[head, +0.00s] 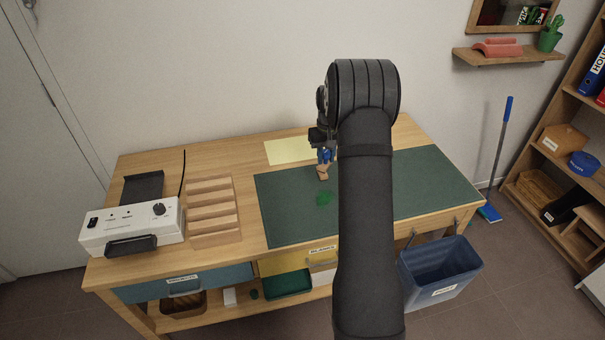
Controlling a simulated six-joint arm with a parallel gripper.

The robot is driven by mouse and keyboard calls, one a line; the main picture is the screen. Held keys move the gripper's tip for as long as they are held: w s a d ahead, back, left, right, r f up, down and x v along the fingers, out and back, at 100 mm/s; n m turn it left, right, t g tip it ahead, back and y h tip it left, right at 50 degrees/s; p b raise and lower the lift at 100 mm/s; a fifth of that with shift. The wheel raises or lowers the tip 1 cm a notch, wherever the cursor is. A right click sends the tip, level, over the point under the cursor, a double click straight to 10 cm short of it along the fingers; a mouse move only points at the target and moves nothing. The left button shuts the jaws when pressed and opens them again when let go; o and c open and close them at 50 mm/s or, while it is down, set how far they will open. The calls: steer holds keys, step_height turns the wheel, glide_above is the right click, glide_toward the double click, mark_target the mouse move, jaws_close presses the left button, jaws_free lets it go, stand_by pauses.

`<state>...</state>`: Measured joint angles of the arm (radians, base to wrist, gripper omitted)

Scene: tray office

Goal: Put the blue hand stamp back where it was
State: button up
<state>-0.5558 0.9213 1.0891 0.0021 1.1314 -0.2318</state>
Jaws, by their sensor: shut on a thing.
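The blue hand stamp (325,156) shows in the head view with a blue upper part and a small wooden block below it. My gripper (323,147) is shut on the upper part of the stamp. The stamp looks slightly tilted. It appears over the back of the dark green mat (283,215), near the yellow sheet. I cannot tell whether its base touches the surface. A brighter green patch (324,198) lies on the mat just in front of the stamp. My arm hides the middle of the mat and part of the table.
A yellow sheet (285,151) lies behind the mat. A slotted wooden rack (212,211) and a white device (131,227) with a dial stand at the left. A blue bin (441,267) hangs at the front right. The mat's right side is clear.

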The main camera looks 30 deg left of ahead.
steer(key=a+f, duration=0.1)
steer(key=a, duration=0.1)
steer(key=a+f, duration=0.2)
steer(key=a, duration=0.1)
steer(key=a+f, duration=0.2)
steer(key=a, duration=0.1)
steer(key=shift+s+a+f, duration=0.1)
steer(key=shift+s+a, duration=0.05)
steer(key=shift+s, duration=0.25)
steer(key=shift+f, duration=1.95)
steer(key=shift+f, duration=0.1)
steer(key=o, duration=0.9)
step_height(320, 180, up, 12)
steer(key=shift+r, duration=0.1)
